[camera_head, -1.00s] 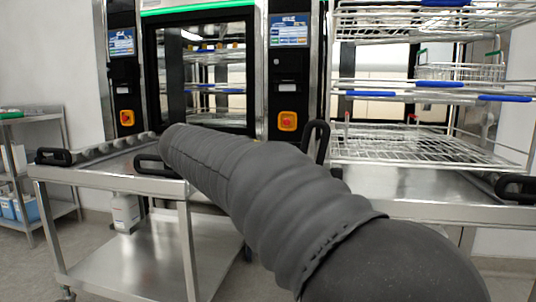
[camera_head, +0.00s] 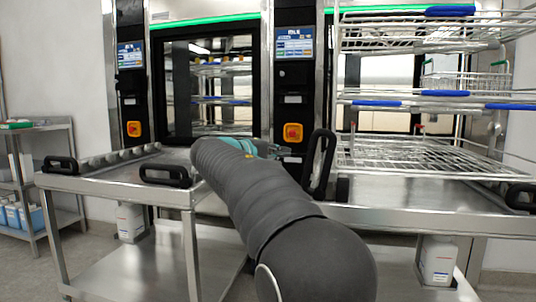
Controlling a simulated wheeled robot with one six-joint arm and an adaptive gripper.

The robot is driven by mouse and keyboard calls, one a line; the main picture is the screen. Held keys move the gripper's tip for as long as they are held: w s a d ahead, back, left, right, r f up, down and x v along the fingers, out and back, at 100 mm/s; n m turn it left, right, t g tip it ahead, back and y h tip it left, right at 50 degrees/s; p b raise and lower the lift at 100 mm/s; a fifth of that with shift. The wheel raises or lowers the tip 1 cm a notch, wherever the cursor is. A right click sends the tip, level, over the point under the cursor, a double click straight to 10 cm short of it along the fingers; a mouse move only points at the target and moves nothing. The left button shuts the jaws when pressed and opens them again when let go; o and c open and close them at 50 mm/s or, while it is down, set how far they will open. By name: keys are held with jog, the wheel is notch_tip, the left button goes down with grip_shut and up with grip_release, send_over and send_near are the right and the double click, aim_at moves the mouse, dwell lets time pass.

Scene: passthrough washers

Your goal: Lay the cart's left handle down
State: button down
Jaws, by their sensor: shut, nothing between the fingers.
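The cart on the right (camera_head: 400,217) is steel and carries wire racks. Its left handle (camera_head: 319,165), a black loop, stands upright at the cart's left front corner. Its right handle (camera_head: 521,197) lies low at the right edge of the view. My gripper (camera_head: 286,152) is just left of the upright handle, near its upper half, and looks shut and empty. My dark sleeved arm hides part of the gripper. I cannot tell whether the fingertips touch the handle.
A second steel cart (camera_head: 120,187) stands at the left, with two low black handles (camera_head: 165,174). Washers with green-lit tops and orange switches (camera_head: 293,132) stand behind. Wire racks (camera_head: 425,157) rise above the right cart. A shelf trolley (camera_head: 40,180) stands far left.

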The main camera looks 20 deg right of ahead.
jog(key=shift+s+d+f+b, duration=0.1)
jog(key=shift+s+d, duration=0.15)
jog(key=shift+d, duration=0.4)
jog(key=shift+s+d+f+b, duration=0.15)
jog(key=shift+s+d, duration=0.1)
jog(key=shift+d, duration=0.4)
jog(key=shift+s+d+f+b, duration=0.1)
jog(key=shift+s+d, duration=0.15)
jog(key=shift+d, duration=0.4)
